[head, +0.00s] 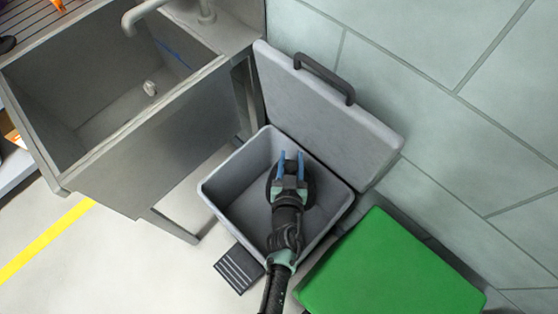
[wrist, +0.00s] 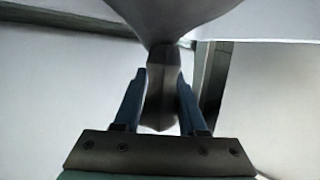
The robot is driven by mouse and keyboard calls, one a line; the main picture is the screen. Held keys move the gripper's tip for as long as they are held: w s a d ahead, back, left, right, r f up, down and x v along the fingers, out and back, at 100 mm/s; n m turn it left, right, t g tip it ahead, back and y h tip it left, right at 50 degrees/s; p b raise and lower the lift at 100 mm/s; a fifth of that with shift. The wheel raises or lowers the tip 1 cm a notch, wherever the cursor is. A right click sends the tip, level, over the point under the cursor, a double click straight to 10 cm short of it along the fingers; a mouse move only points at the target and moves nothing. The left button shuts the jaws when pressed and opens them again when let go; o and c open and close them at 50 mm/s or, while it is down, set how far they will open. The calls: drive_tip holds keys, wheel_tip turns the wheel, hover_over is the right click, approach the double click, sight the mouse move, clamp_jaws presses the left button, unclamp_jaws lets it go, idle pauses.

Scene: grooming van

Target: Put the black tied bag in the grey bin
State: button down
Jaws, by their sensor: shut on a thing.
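The grey bin (head: 238,178) stands beside the sink unit with its grey lid (head: 325,115) tipped open against the wall. My gripper (head: 291,160) is over the bin's opening, its blue fingers shut on the black tied bag (head: 312,187). Most of the bag is hidden behind my gripper; its dark edges show on both sides. In the wrist view the fingers (wrist: 160,88) are on either side of the bag's narrow neck (wrist: 162,62), and its rounded body (wrist: 168,14) spreads beyond. I cannot tell how far the bag is below the bin's rim.
A black pedal (head: 239,270) is at the bin's front. A green-topped box or bin (head: 390,270) stands close on the right. A steel sink (head: 100,95) with a tap is on the left. A tiled wall (head: 440,90) rises behind. The floor (head: 110,260) at lower left is clear, with a yellow stripe.

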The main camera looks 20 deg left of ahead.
drive_tip(key=shift+w+a+f+b, duration=0.2)
drive_tip(key=shift+a+f+b, duration=0.1)
drive_tip(key=shift+f, duration=0.25)
wheel_tip(320, 180, down, 10)
drive_tip(key=b, duration=0.9)
drive_tip(key=shift+r, duration=0.15)
drive_tip(key=shift+f+b, duration=0.55)
drive_tip(key=shift+f, duration=0.1)
drive_tip(key=shift+c, duration=2.3)
unclamp_jaws()
drive_tip(key=shift+r, duration=0.15)
drive_tip(key=p+v, duration=0.1)
drive_tip(key=v, duration=0.2)
drive_tip(key=r+p+v, duration=0.1)
drive_tip(key=p+v, duration=0.1)
drive_tip(key=v, duration=0.1)
drive_tip(key=shift+s+p, duration=0.2)
drive_tip(key=shift+p, duration=0.1)
drive_tip(key=shift+s+d+r, duration=0.2)
drive_tip(key=shift+s+d, duration=0.05)
drive_tip(key=shift+s, duration=0.3)
